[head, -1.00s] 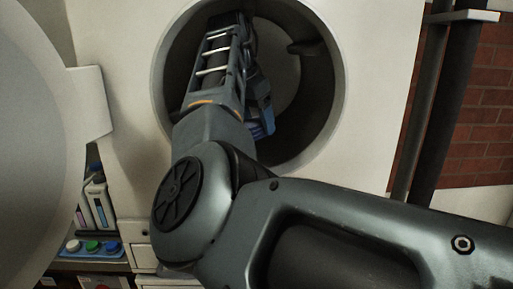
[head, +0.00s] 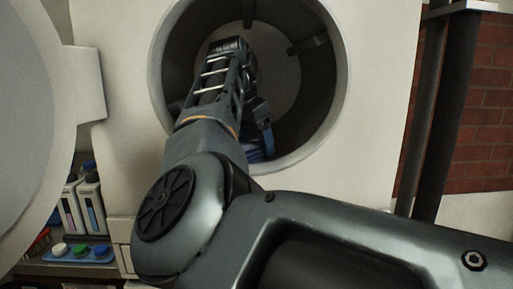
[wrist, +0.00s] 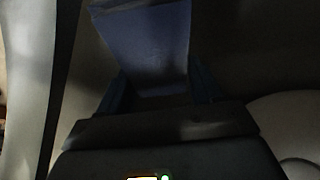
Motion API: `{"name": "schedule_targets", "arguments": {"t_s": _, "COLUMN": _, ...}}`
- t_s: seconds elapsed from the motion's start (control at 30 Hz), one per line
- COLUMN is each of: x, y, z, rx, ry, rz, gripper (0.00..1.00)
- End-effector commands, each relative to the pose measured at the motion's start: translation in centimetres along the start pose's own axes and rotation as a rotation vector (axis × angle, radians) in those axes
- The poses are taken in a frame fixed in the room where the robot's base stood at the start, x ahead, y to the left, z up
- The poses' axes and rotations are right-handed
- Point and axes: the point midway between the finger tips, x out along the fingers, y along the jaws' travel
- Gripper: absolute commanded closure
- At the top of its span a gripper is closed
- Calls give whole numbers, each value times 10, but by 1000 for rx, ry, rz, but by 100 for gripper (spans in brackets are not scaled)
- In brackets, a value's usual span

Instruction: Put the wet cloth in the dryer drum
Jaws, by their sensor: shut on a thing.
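The blue cloth (wrist: 150,45) hangs between the fingers of my gripper (wrist: 158,92) in the wrist view, and the gripper is shut on it. In the head view my arm reaches through the round opening of the dryer drum (head: 312,85). My gripper there is mostly hidden behind the wrist. A bit of blue (head: 256,152) shows low inside the opening, and I cannot tell whether it is cloth or gripper. The drum is dark inside, with raised paddles and a paler back wall. The cloth's contact with the drum wall cannot be made out.
The round dryer door (head: 30,130) stands open at the left. Bottles (head: 90,205) and a blue tray with coloured knobs (head: 80,252) are at the lower left. Dark upright pipes (head: 445,110) and a brick wall (head: 485,120) stand right of the dryer.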

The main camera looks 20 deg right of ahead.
Motion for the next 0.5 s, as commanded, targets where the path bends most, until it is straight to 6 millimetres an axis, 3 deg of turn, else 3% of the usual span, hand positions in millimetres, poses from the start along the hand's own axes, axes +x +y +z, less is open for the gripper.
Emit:
{"name": "schedule_targets", "arguments": {"t_s": 0.2, "x": 1, "y": 0, "z": 0, "rx": 0, "ry": 0, "rz": 1, "gripper": 64}}
{"name": "schedule_targets", "arguments": {"t_s": 0.23, "x": 2, "y": 0, "z": 0, "rx": 0, "ry": 0, "rz": 1, "gripper": 34}}
{"name": "schedule_targets", "arguments": {"t_s": 0.5, "x": 2, "y": 0, "z": 1, "rx": 0, "ry": 0, "rz": 0, "gripper": 9}}
